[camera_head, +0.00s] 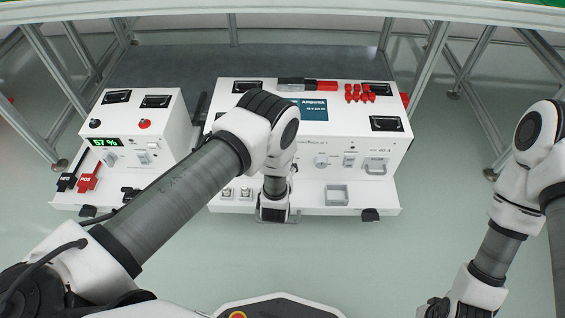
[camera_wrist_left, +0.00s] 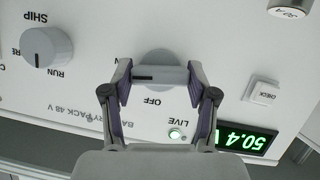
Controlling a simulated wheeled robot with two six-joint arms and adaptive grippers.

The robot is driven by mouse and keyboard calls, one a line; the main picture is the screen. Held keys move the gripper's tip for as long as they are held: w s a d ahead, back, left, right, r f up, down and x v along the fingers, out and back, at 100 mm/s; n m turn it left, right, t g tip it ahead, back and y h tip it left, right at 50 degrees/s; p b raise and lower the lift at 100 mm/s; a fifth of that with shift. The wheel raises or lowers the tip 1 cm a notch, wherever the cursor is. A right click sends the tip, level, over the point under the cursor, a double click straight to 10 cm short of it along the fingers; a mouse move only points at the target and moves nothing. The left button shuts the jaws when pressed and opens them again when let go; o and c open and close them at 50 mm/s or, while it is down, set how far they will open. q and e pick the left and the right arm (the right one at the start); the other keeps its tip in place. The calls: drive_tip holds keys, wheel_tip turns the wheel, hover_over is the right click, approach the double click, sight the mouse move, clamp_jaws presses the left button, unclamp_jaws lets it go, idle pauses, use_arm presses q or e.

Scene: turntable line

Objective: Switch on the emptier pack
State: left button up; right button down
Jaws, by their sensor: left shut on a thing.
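A small white unit (camera_head: 131,150) at left in the head view has a green display (camera_head: 106,141) reading 57 %. A wider white pack (camera_head: 360,148) with a blue screen (camera_head: 313,109) stands at its right. My left gripper (camera_head: 275,205) is low at the wide pack's front. In the left wrist view, turned upside down, my left gripper (camera_wrist_left: 160,76) is shut on a grey rotary knob (camera_wrist_left: 158,60) beside the word OFF. My right gripper (camera_head: 438,307) is partly cut off at the lower edge.
A grey SHIP/RUN knob (camera_wrist_left: 47,47) and a CHECK button (camera_wrist_left: 264,92) are near the held knob. Black and red NEG and POS connectors (camera_head: 78,181) hang at the small unit's left. Red caps (camera_head: 359,93) sit on the wide pack. Metal frame legs (camera_head: 431,62) stand behind.

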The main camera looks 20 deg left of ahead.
use_arm(q)
drive_tip(key=shift+m+g+y, duration=0.3)
drive_tip(key=shift+m+y, duration=0.2)
drive_tip(key=shift+m, duration=0.3)
drive_tip(key=o, duration=1.2)
drive_tip(key=shift+c, duration=0.2)
wheel_tip(320, 180, up, 10)
drive_tip(key=shift+f, duration=0.1)
